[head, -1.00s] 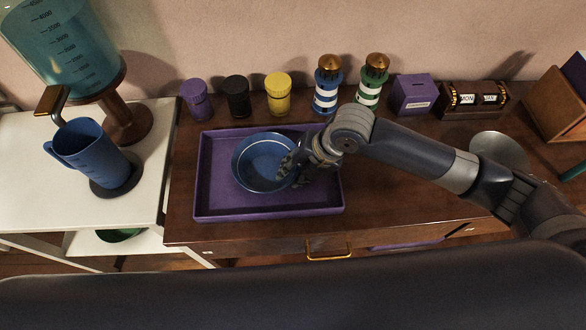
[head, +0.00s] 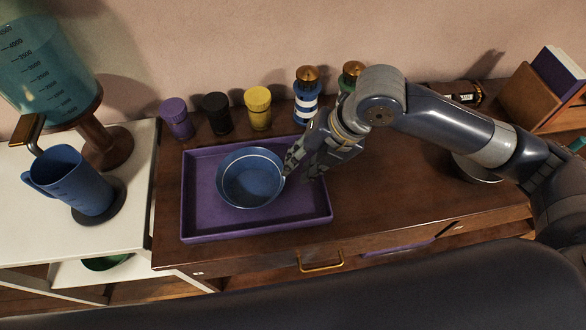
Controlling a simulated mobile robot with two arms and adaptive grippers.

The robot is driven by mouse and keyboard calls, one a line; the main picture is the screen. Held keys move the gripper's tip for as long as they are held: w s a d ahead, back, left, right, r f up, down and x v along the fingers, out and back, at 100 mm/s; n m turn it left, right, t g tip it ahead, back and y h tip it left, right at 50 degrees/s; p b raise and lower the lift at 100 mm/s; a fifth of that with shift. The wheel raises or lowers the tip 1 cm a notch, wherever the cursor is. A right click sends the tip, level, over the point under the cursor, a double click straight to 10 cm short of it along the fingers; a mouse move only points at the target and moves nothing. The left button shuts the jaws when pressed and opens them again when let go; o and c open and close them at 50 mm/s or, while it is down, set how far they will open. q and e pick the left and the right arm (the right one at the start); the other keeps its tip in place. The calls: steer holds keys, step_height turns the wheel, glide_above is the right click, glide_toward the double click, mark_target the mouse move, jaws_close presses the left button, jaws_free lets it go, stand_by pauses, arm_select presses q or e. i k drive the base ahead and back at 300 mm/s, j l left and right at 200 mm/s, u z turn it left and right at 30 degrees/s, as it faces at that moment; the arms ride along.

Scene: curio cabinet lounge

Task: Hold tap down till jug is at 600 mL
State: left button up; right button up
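The blue jug (head: 78,184) stands upright on a dark round pad on the white table at the left, its handle to the left. Marks show on its side, but I cannot read its level. The teal graduated dispenser (head: 45,70) stands behind it on a wooden stand. Its tap (head: 28,129), with a copper-coloured lever, is just above the jug; nothing touches the lever. My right gripper (head: 301,163) is at the right side of a blue bowl (head: 251,179), fingers apart with nothing visible between them. My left gripper is out of view.
The bowl sits in a purple tray (head: 205,224) on the brown cabinet. Purple (head: 177,119), black (head: 217,114) and yellow (head: 258,108) jars and a blue-striped lighthouse (head: 306,96) line the back. My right arm crosses the cabinet's right side.

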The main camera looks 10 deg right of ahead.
mark_target(21, 134)
steer(key=u, duration=1.35)
